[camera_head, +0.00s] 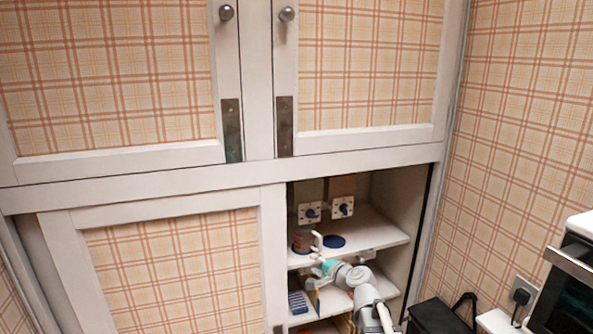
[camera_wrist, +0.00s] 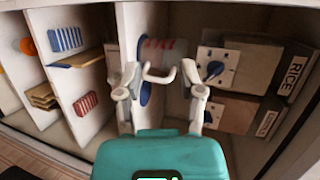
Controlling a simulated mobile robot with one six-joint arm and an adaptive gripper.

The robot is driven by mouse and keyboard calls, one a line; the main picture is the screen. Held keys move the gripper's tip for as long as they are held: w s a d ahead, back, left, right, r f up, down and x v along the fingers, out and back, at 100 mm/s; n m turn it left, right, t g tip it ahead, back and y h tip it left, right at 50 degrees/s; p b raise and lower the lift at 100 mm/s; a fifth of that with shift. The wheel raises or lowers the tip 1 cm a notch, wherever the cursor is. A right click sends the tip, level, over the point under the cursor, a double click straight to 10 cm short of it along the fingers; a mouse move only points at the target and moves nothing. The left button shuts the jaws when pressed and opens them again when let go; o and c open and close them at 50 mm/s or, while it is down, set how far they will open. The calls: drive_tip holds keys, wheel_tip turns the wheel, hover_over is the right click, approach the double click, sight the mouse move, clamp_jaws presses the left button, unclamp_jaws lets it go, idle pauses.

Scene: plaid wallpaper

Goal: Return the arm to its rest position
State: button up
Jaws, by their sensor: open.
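My gripper (camera_head: 317,242) reaches into the open lower-right part of the cupboard, at the height of the upper shelf. Its teal body and white fingers show in the wrist view (camera_wrist: 160,80). The fingers are spread apart, and I see nothing held between them. A red patterned cup-like item (camera_head: 302,241) is just left of the fingers in the head view, and a blue disc (camera_head: 334,241) lies on the shelf just right of them. In the wrist view the blue disc (camera_wrist: 146,92) is partly hidden by a finger. My arm extends down to the bottom edge of the head view.
The shelf (camera_head: 385,238) bears boxes with white plates and blue knobs (camera_head: 342,207); one box reads RICE (camera_wrist: 296,72). Lower compartments hold a blue striped item (camera_head: 297,302). A closed door (camera_head: 180,265) flanks the opening on the left. A black bag (camera_head: 438,316) stands at lower right.

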drive_tip(key=s+d+f+n+g+h, duration=0.2)
drive_tip(key=s+f+n+g+h, duration=0.1)
drive_tip(key=s+f+n+g, duration=0.5)
drive_tip(key=s+d+f+n+g+h, duration=0.1)
drive_tip(key=s+d+f+g+h, duration=0.1)
drive_tip(key=s+d, duration=0.2)
drive_tip(key=s+d+f+n+g+h, duration=0.1)
drive_tip(key=s+d+f+n+h, duration=0.1)
drive_tip(key=s+d, duration=0.3)
drive_tip(key=s+f+h, duration=0.1)
drive_tip(key=s, duration=0.3)
drive_tip(key=shift+s+f+g+h, duration=0.15)
drive_tip(key=shift+s+g+h, duration=0.15)
drive_tip(key=shift+s+g, duration=0.1)
idle(2.2)
drive_tip(key=shift+o, duration=0.5)
